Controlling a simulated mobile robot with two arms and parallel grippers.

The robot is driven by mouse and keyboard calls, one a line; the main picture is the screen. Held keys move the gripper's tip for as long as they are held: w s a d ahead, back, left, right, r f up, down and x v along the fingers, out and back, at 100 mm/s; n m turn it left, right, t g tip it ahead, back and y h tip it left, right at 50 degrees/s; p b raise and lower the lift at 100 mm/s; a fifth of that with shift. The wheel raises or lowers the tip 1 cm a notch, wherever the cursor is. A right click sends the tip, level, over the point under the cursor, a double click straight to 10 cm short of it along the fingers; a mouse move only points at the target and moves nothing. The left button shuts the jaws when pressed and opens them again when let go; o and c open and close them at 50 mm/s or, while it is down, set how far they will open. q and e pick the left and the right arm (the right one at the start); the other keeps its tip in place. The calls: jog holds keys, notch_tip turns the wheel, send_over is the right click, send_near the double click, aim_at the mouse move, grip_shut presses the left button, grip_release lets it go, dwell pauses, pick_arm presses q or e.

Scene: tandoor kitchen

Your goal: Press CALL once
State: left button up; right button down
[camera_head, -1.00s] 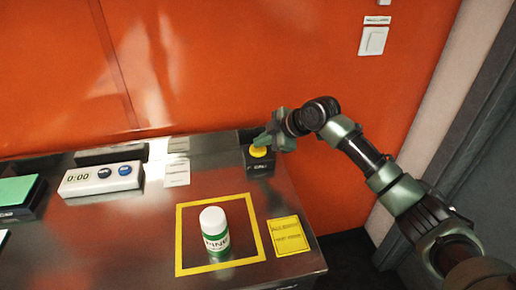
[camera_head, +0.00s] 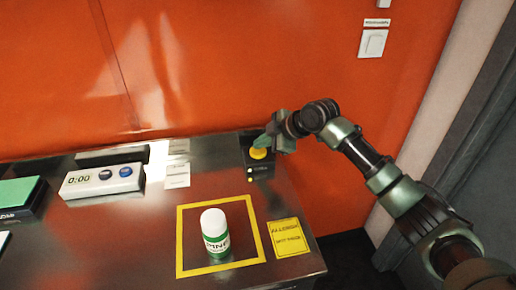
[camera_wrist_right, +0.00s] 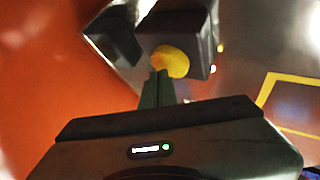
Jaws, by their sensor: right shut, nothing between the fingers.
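The call box (camera_head: 258,170) is a small black box with a round yellow button (camera_head: 259,154) on top. It stands at the back right of the metal counter. Small lights glow on its front. My right gripper (camera_head: 262,142) is shut and empty, with its fingertips at the button's edge. In the right wrist view the shut fingertips (camera_wrist_right: 159,78) overlap the near edge of the yellow button (camera_wrist_right: 171,61). I cannot tell whether they touch it. My left gripper is out of view.
A white and green jar (camera_head: 215,232) stands inside a yellow square outline (camera_head: 181,240), beside a yellow card (camera_head: 287,237). A white timer (camera_head: 102,180) reading 0:00 sits at left. The orange wall (camera_head: 240,60) rises close behind the box.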

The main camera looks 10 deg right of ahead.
aim_at(261, 151)
jog(key=shift+r, duration=0.55)
jog(key=shift+p, duration=0.3)
notch_tip(261, 151, up, 5)
jog(key=p, duration=0.4)
dwell(0.4)
